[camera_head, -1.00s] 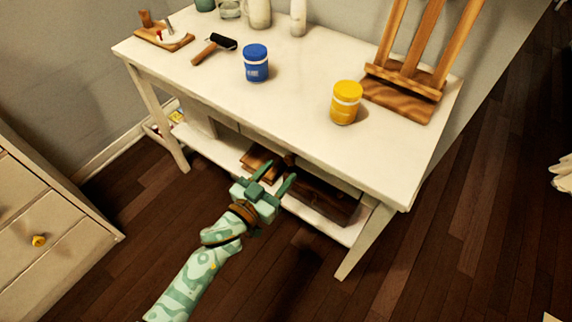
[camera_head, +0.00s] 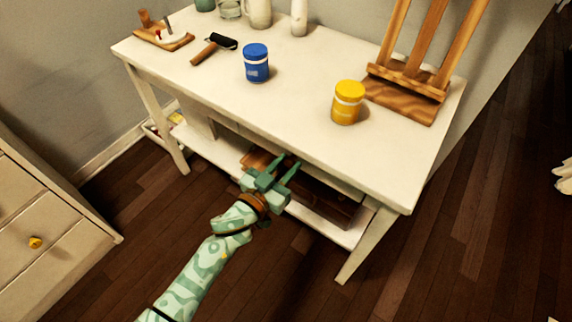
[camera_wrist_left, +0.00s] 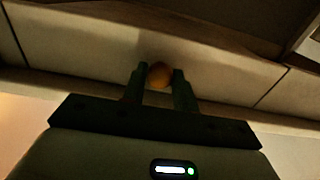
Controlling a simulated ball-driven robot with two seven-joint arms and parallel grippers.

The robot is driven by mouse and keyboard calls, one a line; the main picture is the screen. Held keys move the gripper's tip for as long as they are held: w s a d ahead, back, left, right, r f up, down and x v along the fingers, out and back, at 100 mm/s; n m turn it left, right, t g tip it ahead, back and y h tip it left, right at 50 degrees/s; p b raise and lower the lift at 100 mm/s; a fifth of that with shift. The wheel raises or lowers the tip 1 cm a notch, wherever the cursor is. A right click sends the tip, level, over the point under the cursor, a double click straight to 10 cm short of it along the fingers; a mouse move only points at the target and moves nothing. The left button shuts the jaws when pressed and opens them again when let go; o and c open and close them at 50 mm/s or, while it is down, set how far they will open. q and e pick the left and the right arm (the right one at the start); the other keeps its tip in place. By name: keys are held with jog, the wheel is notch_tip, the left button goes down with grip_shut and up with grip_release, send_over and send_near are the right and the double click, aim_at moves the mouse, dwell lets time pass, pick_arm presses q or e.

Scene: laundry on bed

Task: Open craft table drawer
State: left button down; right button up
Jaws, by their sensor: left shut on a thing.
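The white craft table (camera_head: 300,119) stands against the wall in the head view. My left gripper (camera_head: 284,163) is at the table's front, under the tabletop edge. In the wrist view its two fingers (camera_wrist_left: 159,80) are shut on the knob, one on each side. The drawer front is mostly hidden under the tabletop in the head view, and the drawer looks closed. My right gripper is not in view.
On the tabletop are a blue jar (camera_head: 256,63), a yellow jar (camera_head: 347,103), a black roller (camera_head: 214,47) and a wooden easel (camera_head: 410,83). A lower shelf (camera_head: 338,231) holds wooden items. A dresser (camera_head: 48,222) stands at left. The floor in front is clear.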

pick_arm(q)
jog(key=shift+s+a, duration=0.2)
jog(key=shift+s, duration=0.15)
jog(key=p+v, duration=0.9)
jog(key=v, duration=1.6)
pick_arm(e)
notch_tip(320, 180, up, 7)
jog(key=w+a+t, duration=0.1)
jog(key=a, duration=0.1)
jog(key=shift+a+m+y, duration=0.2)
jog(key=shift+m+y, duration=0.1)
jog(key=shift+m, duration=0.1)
pick_arm(q)
jog(key=shift+a, duration=0.1)
jog(key=c, duration=1.1)
grip_release()
jog(key=shift+s, duration=0.15)
jog(key=p+v, duration=0.1)
jog(key=v, duration=1.5)
jog(key=shift+p, duration=0.35)
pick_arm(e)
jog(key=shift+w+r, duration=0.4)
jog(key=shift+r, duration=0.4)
